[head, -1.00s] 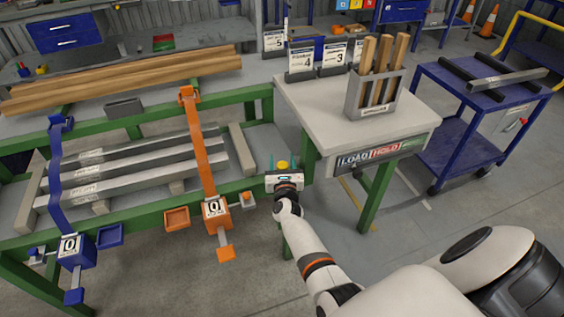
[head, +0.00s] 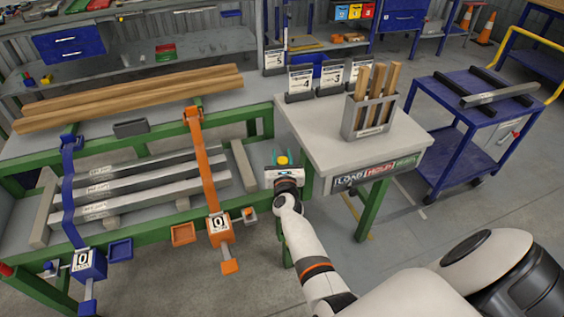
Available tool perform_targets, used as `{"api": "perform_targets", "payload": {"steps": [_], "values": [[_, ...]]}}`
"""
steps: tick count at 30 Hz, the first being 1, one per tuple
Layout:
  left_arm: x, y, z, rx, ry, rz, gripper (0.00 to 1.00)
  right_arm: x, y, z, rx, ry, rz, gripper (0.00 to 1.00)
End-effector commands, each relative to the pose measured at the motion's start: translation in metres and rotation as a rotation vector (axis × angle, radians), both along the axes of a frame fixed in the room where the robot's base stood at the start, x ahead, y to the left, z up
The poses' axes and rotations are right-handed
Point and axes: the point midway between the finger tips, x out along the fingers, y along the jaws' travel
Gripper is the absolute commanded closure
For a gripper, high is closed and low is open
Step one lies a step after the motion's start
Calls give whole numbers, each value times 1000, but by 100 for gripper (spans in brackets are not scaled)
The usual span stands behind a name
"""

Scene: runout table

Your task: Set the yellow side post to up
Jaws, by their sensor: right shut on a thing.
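The yellow side post (head: 282,160) shows only as a small yellow top at the right end of the green-framed runout table (head: 255,108). My right gripper (head: 282,158) is over it, with its teal fingertips shut on the yellow post from both sides. The gripper's body and wrist hide the lower part of the post, so its height and setting cannot be told. My left gripper is not in view.
An orange strap arm (head: 202,155) and a blue one (head: 68,190) cross the grey bars at left. A pale side table (head: 310,128) with a holder of wooden handles (head: 368,118) stands just right of my gripper. A blue cart (head: 450,95) is farther right.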

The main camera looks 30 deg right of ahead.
Motion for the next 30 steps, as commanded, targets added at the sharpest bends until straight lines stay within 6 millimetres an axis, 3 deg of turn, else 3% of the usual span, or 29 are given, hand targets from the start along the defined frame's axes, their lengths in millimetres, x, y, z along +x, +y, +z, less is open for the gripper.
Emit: {"api": "perform_targets", "payload": {"steps": [1, 9, 15, 27, 28, 30], "values": [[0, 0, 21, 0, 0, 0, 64, 0, 0, 27, 1, -5, -1, 100], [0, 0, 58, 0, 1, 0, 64, 1, 0, 78, -1, -5, -2, 100], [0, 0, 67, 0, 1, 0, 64, 1, 0, 92, -3, -5, -2, 100], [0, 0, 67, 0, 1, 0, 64, 1, 0, 91, -1, -4, -1, 100], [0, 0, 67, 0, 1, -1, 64, 1, 0, 91, -1, -4, -1, 62], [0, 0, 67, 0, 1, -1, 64, 1, 0, 91, -2, -4, -1, 50]]}}
